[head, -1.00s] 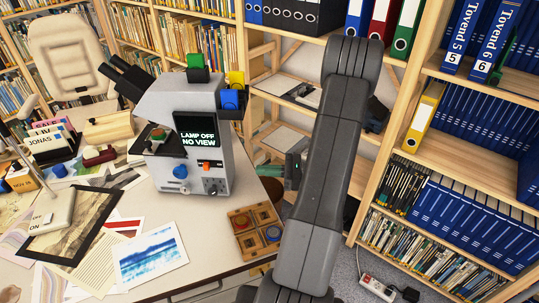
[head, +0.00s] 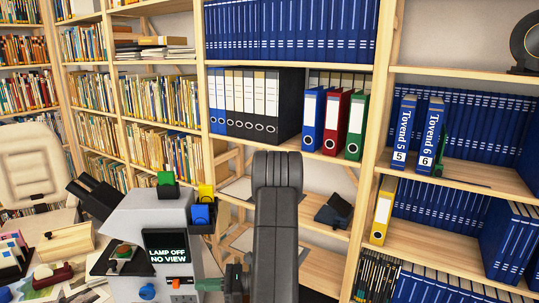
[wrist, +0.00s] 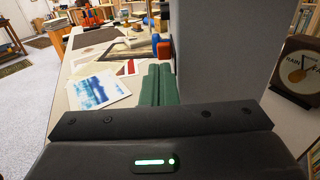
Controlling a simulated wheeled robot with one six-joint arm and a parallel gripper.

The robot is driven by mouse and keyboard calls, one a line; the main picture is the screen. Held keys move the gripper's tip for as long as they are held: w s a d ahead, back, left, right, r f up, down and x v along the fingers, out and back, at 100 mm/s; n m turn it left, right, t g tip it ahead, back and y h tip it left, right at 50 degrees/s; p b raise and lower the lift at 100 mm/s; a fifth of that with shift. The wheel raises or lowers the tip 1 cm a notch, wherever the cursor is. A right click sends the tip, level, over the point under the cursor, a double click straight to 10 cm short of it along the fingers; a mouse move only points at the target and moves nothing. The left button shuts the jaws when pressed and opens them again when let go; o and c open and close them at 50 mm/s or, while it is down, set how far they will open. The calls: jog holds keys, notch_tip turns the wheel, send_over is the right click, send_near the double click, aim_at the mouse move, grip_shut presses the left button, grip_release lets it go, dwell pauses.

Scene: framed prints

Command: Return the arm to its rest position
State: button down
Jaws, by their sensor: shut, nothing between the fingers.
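My arm (head: 276,225) stands folded in front of the shelving in the head view, its elbow at the top and its lower part cut off by the frame edge. My gripper (head: 208,284) shows low in the head view, pointing left beside the grey microscope (head: 190,262). Its green fingers (wrist: 157,85) lie together, shut and empty, in the wrist view. The microscope's grey side fills much of the wrist view right of the fingers. The microscope's screen (head: 166,246) reads "LAMP OFF NO VIEW".
Prints, one of them blue and white (wrist: 98,90), lie on the table beyond the fingers. A round dial scale (wrist: 297,70) stands at the right of the wrist view. Bookshelves with binders (head: 258,103) rise behind the arm. Open floor (wrist: 25,100) shows at left.

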jog(key=d, duration=0.4)
jog(key=shift+w+d, duration=0.35)
jog(key=shift+d, duration=0.05)
